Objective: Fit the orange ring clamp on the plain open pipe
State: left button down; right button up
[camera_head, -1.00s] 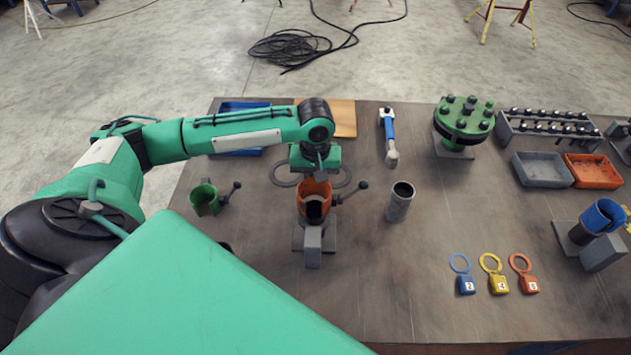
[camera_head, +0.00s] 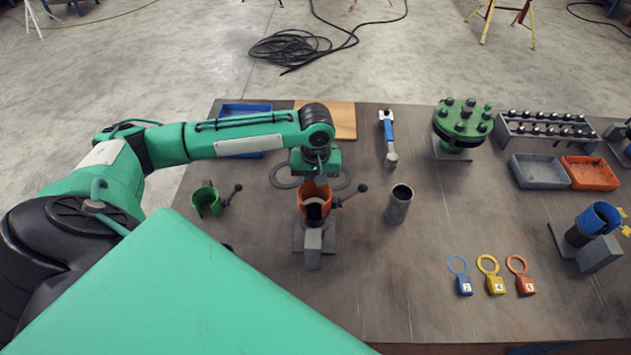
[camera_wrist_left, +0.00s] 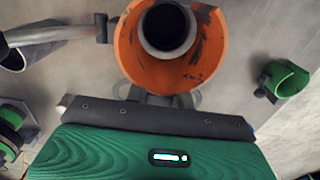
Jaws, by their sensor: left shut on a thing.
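The orange ring clamp (camera_head: 304,198) with its side handle is in the middle of the head view. My left gripper (camera_head: 315,172) is shut on the clamp at its far side. The clamp is around the upright pipe on a grey block stand (camera_head: 313,258). In the left wrist view the orange clamp (camera_wrist_left: 143,62) surrounds the dark open pipe end (camera_wrist_left: 167,27), with a visible gap towards the gripper. How far down the pipe it sits is unclear. A separate plain grey open pipe (camera_head: 398,208) stands to the right. My right gripper is not in view.
A green clamp (camera_head: 206,201) lies to the left. A blue clamp (camera_head: 594,218) is on a tilted pipe stand at the right. Table front centre is clear.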

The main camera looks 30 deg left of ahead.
aim_at(316, 194)
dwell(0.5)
pick_arm(q)
jog(key=shift+f, duration=0.4)
jog(key=shift+f+p, duration=0.4)
jog(key=shift+f, duration=0.75)
jog(key=shift+f, duration=0.15)
jog(key=shift+f+p, duration=0.3)
jog(key=shift+p, duration=0.1)
